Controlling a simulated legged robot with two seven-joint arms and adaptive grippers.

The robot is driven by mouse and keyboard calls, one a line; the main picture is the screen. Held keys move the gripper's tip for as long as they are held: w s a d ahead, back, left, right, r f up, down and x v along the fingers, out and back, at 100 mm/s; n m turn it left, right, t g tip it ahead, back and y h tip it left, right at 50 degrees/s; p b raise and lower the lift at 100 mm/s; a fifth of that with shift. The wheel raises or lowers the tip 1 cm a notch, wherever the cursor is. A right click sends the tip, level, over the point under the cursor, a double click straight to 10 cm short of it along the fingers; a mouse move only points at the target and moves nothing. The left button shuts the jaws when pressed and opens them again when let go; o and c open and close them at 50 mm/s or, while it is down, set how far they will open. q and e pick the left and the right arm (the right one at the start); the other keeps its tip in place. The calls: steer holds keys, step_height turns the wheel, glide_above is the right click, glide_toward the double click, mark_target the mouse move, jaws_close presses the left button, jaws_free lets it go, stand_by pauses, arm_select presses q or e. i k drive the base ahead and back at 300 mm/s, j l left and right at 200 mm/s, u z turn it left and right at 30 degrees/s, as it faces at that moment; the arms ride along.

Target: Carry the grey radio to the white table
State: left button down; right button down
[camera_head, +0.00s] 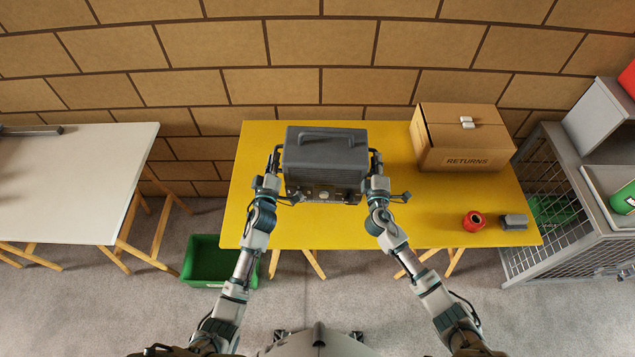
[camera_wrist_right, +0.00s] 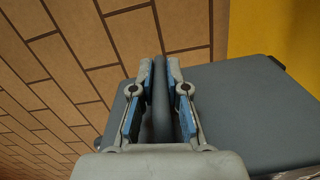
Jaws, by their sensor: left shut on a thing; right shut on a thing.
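The grey radio (camera_head: 325,155), a box with a handle on top, is over the yellow table (camera_head: 400,215) in the head view. I cannot tell whether it touches the tabletop. My left gripper (camera_head: 277,160) is shut on its left side. My right gripper (camera_head: 374,162) is shut on its right side. In the right wrist view, the right gripper's fingers (camera_wrist_right: 160,95) close on a thin grey upright part beside the radio's casing (camera_wrist_right: 245,110). The white table (camera_head: 75,185) stands to the left, apart from the yellow table.
A cardboard box marked RETURNS (camera_head: 462,137), a red roll (camera_head: 474,221) and a small grey block (camera_head: 514,222) are on the yellow table's right. A green bin (camera_head: 208,262) sits on the floor between the tables. A dark object (camera_head: 32,131) lies on the white table's far left.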

mark_target(58, 193)
steer(key=j, duration=0.55)
steer(key=j+u, duration=0.15)
steer(key=j, duration=1)
steer(key=i+j+u, duration=0.1)
steer(key=j, duration=1)
steer(key=i+j+u, duration=0.15)
steer(key=j, duration=1)
steer(key=i+j+u, duration=0.1)
steer(key=j, duration=0.4)
steer(key=i+j, duration=0.05)
